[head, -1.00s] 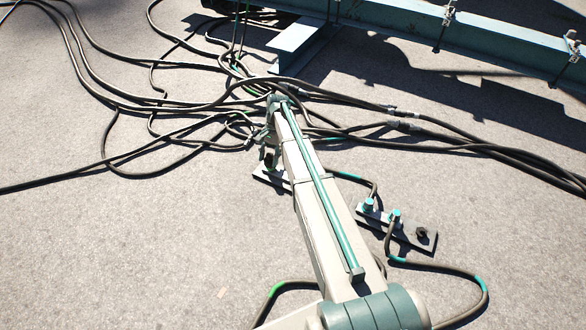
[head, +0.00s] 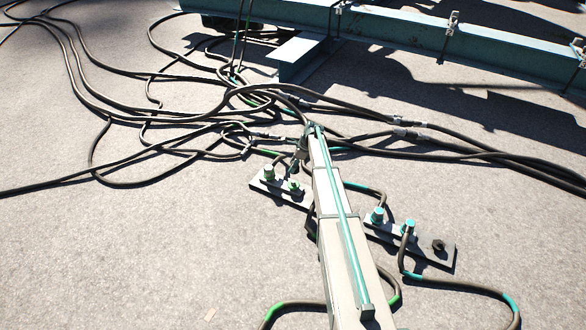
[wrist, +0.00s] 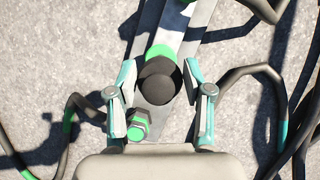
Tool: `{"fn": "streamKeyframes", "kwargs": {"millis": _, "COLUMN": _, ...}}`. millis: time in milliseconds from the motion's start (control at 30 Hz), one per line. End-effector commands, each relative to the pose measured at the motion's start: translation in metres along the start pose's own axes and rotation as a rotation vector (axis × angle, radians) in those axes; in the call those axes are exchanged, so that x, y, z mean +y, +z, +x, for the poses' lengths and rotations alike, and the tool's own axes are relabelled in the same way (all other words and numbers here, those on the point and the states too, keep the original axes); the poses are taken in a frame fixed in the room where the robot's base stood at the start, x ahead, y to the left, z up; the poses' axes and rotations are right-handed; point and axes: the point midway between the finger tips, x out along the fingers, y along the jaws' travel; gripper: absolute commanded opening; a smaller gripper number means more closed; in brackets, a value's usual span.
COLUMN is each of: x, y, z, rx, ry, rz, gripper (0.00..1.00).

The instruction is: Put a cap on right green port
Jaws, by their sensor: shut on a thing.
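My gripper (wrist: 160,76) has its two teal fingers on either side of a round black cap (wrist: 159,82) in the wrist view and is shut on it. A green port (wrist: 161,51) shows just beyond the cap, partly hidden by it; I cannot tell whether they touch. Another green-ringed port (wrist: 138,126) is nearer the palm, left of the cap. In the head view, the left metal plate (head: 262,186) carries two green ports, a left one (head: 269,173) and a right one (head: 293,184). My gripper (head: 296,160) is above this plate; the cap is not clear there.
A second plate (head: 447,263) with two teal fittings (head: 377,214) lies to the right, with hoses beside it. Dark cables (head: 185,135) tangle behind and left. A blue-green steel beam (head: 400,30) crosses the back. Bare ground is clear at lower left.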

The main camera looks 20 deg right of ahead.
Motion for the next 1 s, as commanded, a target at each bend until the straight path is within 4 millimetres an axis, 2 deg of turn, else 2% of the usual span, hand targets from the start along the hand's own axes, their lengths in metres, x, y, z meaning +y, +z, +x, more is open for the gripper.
{"fn": "streamKeyframes", "kwargs": {"millis": 267, "x": 0.001, "y": -0.008, "z": 0.019, "rx": 0.000, "ry": 0.001, "rz": -0.002, "gripper": 0.10}}
{"fn": "streamKeyframes", "kwargs": {"millis": 700, "x": 0.001, "y": -0.026, "z": 0.063, "rx": 0.000, "ry": 0.002, "rz": -0.003, "gripper": 0.10}}
{"fn": "streamKeyframes", "kwargs": {"millis": 1000, "x": 0.000, "y": -0.031, "z": 0.076, "rx": 0.000, "ry": 0.002, "rz": -0.004, "gripper": 0.10}}
